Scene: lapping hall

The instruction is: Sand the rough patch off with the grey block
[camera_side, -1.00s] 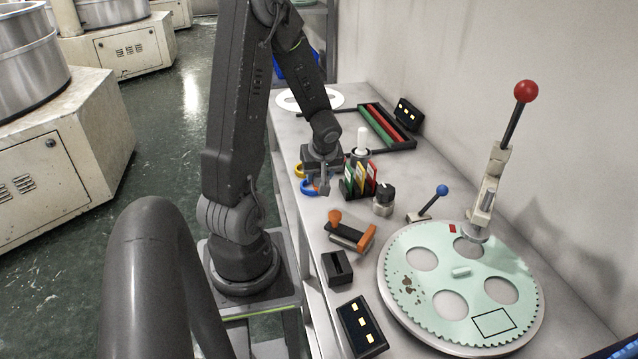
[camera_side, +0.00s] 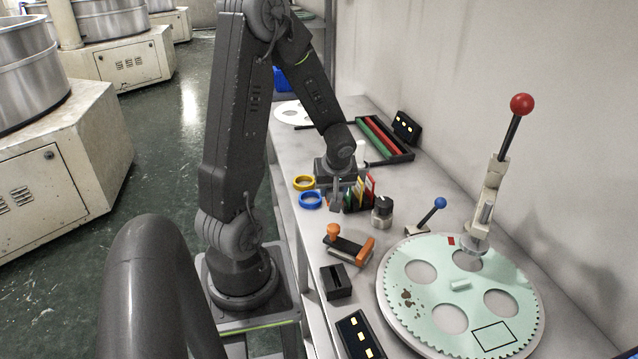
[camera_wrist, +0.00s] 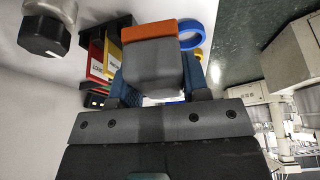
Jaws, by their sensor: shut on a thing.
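My gripper (camera_side: 337,197) is above the bench, in front of the card holder in the side view. In the wrist view my gripper (camera_wrist: 160,95) is shut on a grey block (camera_wrist: 152,65) with an orange layer at its far end. Fingers flank the block on both sides. In the side view the block is small and hard to tell from the fingers. The rough patch (camera_side: 407,296) is a cluster of brown specks on the left of the pale green toothed disc (camera_side: 428,253). The disc lies on a round plate at the right, well apart from my gripper.
An orange-handled tool (camera_side: 350,246), a black slotted box (camera_side: 336,282) and a dark knob (camera_side: 382,212) lie between my gripper and the disc. Blue-ball (camera_side: 440,203) and tall red-ball (camera_side: 522,104) levers stand by the disc. Yellow and blue rings (camera_side: 311,200) lie near the bench edge.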

